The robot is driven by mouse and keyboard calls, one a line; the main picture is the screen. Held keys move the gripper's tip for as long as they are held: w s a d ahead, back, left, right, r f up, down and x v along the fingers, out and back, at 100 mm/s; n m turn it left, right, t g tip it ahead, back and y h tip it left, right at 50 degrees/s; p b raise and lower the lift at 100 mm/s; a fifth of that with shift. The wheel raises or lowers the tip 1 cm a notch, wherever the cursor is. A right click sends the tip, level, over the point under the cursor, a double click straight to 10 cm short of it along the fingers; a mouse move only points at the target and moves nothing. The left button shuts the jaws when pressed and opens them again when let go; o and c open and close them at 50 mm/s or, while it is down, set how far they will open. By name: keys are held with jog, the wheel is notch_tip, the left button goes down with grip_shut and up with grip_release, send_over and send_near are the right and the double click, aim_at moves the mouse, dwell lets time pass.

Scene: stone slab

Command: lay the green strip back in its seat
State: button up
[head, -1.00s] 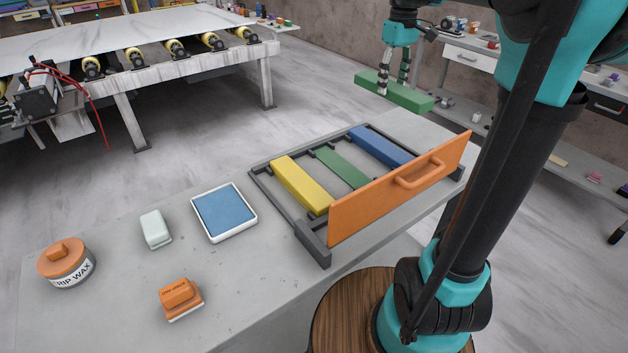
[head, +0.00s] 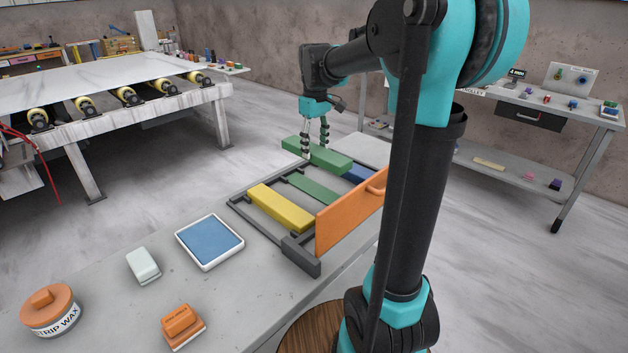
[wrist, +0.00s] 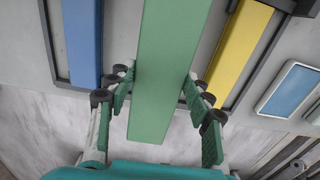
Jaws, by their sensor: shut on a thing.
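The green strip (head: 338,162) is a long bar gripped across its sides by my gripper (head: 315,150), raised above the far edge of the rack. In the wrist view the green strip (wrist: 163,60) runs between my gripper's fingers (wrist: 156,88), which close on both sides. The dark rack (head: 270,235) on the slab holds a yellow strip (head: 280,208) and a blue strip (head: 358,174). A flat green surface (head: 313,187) lies between them, lower than the held strip. In the wrist view the held strip hides it; the blue strip (wrist: 84,45) is left, the yellow strip (wrist: 238,50) right.
An orange panel with a handle (head: 345,219) stands upright along the rack's near side. A blue pad in a white tray (head: 210,242), a pale block (head: 143,265), an orange block (head: 183,325) and a wax tub (head: 51,311) lie to the left on the slab.

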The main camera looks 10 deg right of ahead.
notch_tip(320, 180, down, 11)
jog(key=shift+f, duration=0.2)
dwell(0.3)
jog(key=shift+f, duration=0.1)
jog(key=o, duration=1.5)
jog(key=shift+o, duration=0.2)
notch_tip(320, 180, up, 12)
jog(key=shift+r, duration=0.1)
